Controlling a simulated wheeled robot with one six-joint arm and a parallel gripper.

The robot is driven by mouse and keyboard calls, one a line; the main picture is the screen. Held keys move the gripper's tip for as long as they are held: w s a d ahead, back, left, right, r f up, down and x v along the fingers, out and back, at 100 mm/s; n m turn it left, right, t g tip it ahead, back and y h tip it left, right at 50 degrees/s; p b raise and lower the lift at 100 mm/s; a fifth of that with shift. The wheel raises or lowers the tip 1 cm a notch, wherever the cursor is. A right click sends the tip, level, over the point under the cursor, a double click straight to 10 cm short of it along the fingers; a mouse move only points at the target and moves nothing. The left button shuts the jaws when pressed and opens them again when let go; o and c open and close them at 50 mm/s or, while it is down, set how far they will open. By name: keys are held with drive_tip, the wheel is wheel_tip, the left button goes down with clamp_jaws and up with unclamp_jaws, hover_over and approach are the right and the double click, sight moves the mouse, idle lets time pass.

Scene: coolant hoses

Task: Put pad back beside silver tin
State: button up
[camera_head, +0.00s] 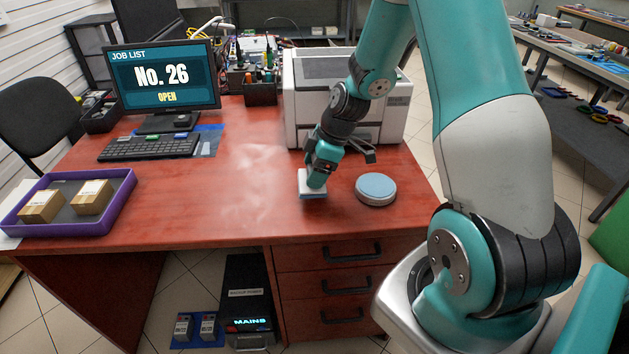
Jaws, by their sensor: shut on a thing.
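The pad (311,194) is a small block, whitish on top with a blue-grey lower edge. My gripper (315,181) points down from above and is shut on it. The pad is at or just above the red desktop; I cannot tell whether it touches. The silver tin (376,189) is round and low, with a pale blue top, and stands to the right of the pad with a gap of bare desk between them. My gripper hides part of the pad's top.
A white printer (303,98) stands behind the pad and tin. A keyboard (150,146), a monitor (162,77) and a purple tray (118,203) with two boxes are to the left. The desk (235,185) is clear left of the pad. Its front edge is close.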

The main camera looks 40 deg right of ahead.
drive_tip(key=shift+f, duration=1.9)
drive_tip(key=o, duration=1)
drive_tip(key=shift+f, duration=0.1)
drive_tip(key=shift+c, duration=0.2)
